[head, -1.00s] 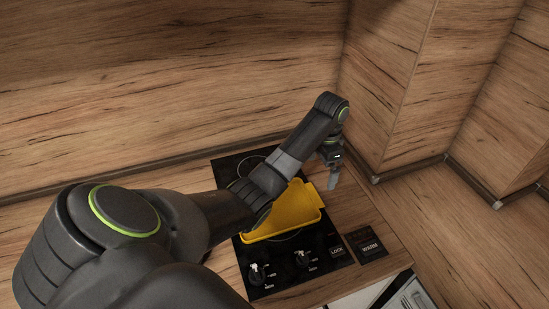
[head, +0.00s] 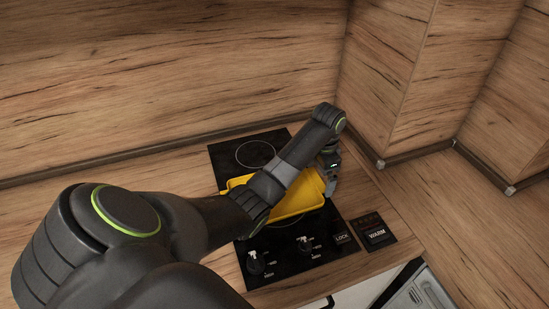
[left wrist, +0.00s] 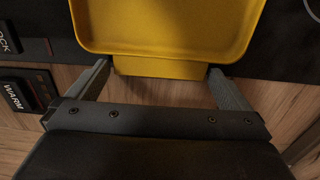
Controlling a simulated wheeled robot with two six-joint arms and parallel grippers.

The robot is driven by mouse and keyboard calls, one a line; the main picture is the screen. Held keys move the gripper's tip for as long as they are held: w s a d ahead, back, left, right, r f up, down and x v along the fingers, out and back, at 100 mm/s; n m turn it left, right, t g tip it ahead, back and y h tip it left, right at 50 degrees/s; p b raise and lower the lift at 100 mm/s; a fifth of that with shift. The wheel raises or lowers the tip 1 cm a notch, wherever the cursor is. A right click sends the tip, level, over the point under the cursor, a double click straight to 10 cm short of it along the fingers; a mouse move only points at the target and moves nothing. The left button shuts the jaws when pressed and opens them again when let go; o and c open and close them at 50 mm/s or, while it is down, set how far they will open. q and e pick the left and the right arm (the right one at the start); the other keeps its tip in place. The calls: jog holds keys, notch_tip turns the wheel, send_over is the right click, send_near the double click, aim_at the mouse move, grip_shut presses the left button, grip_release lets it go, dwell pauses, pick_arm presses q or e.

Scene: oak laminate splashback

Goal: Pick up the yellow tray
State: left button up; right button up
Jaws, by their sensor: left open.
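The yellow tray (head: 290,203) sits on the black cooktop, partly hidden behind my left arm in the head view. In the left wrist view the tray (left wrist: 165,28) fills the top middle, with its end tab (left wrist: 160,67) toward me. My left gripper (head: 330,188) is at the tray's right end, pointing down. In the left wrist view the left gripper (left wrist: 158,72) is open, one finger on each side of the end tab. I cannot tell whether the fingers touch it. My right gripper is not in view.
The black cooktop (head: 225,160) has knobs (head: 304,243) and a LOCK button along its front. A WARM panel (head: 376,234) lies to its right. A wood wall stands behind, with a corner at the right. Bare wood counter (head: 400,215) shows right of the cooktop.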

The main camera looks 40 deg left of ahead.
pick_arm(q)
jog(key=shift+f, duration=0.35)
jog(key=c, duration=1)
jog(key=shift+r, duration=0.1)
